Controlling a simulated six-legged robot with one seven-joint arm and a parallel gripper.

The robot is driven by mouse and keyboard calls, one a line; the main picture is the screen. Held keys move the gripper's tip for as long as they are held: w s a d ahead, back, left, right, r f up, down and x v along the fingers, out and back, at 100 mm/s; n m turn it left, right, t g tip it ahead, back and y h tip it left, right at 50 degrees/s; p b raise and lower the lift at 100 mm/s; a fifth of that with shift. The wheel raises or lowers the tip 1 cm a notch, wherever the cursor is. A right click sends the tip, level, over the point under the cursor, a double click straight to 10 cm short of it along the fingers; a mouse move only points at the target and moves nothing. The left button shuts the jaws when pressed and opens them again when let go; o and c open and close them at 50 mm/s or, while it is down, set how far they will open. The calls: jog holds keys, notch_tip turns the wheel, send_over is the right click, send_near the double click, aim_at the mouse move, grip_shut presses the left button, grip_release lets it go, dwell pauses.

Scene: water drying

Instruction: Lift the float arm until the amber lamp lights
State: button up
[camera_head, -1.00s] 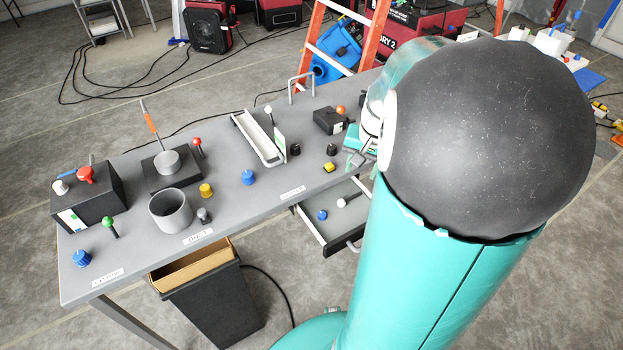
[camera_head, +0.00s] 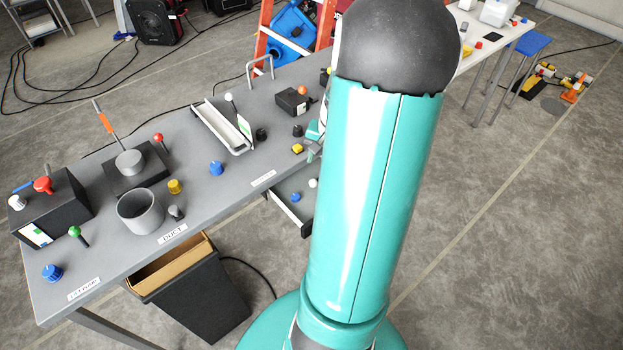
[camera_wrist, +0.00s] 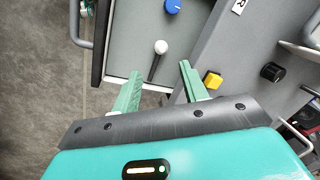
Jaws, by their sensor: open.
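My gripper (camera_wrist: 160,85) is open and empty, with its two green fingers apart at the drawer. A white-knobbed pin with a dark shaft (camera_wrist: 160,47) lies in the drawer just beyond the fingertips, untouched. In the head view my arm partly hides the gripper and drawer. A rod with an orange sleeve (camera_head: 105,122) rises tilted from a black block (camera_head: 124,176) with a grey cylinder (camera_head: 130,162), far from my gripper; it may be the float arm. I cannot tell which thing is the amber lamp or whether it is lit.
The grey table (camera_head: 206,196) carries a grey cup (camera_head: 140,212), a black control box (camera_head: 52,204), a white tray (camera_head: 222,127) and several knobs. The open drawer (camera_head: 290,212) juts from its front. A black bin (camera_head: 195,300) stands below. A yellow knob (camera_wrist: 213,80) is right of the fingers.

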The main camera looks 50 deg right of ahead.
aim_at(314, 182)
jog(key=f, duration=0.3)
jog(key=w+f, duration=0.1)
jog(key=f, duration=0.2)
jog(key=w+f, duration=0.1)
jog(key=f, duration=0.2)
jog(key=shift+a+f, duration=0.3)
jog(key=shift+a, duration=0.1)
jog(key=shift+s, duration=0.1)
grip_shut()
